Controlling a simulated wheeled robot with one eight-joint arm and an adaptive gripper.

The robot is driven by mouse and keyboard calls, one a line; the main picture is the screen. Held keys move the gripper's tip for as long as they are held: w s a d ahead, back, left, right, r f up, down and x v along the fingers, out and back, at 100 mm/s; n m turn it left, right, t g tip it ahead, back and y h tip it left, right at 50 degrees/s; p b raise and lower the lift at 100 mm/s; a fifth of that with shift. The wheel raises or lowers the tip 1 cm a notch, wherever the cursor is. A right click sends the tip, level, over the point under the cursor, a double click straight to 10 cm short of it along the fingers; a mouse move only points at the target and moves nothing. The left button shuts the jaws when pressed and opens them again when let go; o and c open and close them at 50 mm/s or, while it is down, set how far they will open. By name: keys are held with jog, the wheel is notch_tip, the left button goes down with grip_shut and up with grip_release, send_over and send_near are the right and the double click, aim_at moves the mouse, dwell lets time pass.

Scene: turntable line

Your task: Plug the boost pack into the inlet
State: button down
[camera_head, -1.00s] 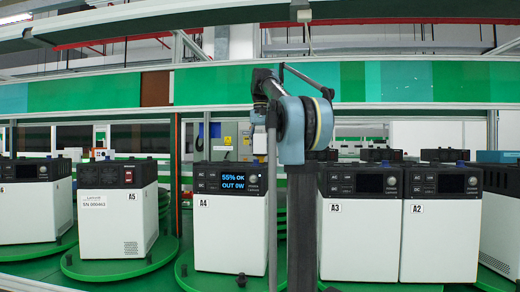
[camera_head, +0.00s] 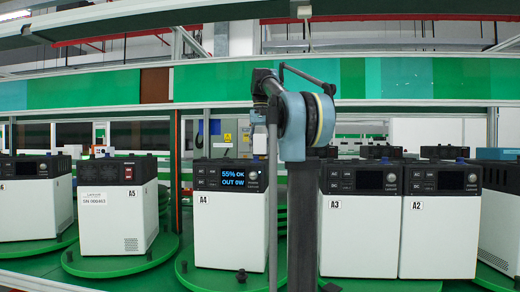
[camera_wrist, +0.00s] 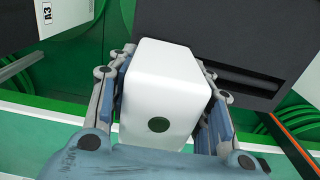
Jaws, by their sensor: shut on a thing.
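My gripper (camera_wrist: 165,62) is shut on a white block with rounded edges (camera_wrist: 165,85), which appears to be the boost pack. A dark round spot shows on its near face. The block's far end is close to a dark grey panel (camera_wrist: 220,25) in the wrist view; whether they touch I cannot tell. The panel has a long dark recess (camera_wrist: 240,84) just right of the block. I cannot identify the inlet for sure.
White power units with black tops stand on green turntables, among them A4 (camera_head: 230,230), A5 (camera_head: 115,220), A3 (camera_head: 350,240) and A2 (camera_head: 435,240). The A4 screen (camera_head: 233,177) reads 55% OK, OUT 0W. A green shelf rail (camera_head: 420,80) runs above them.

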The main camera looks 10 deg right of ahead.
jog(key=shift+f, duration=0.2)
jog(key=c, duration=0.7)
grip_release()
notch_tip(320, 180, up, 12)
jog(key=shift+f, duration=0.1)
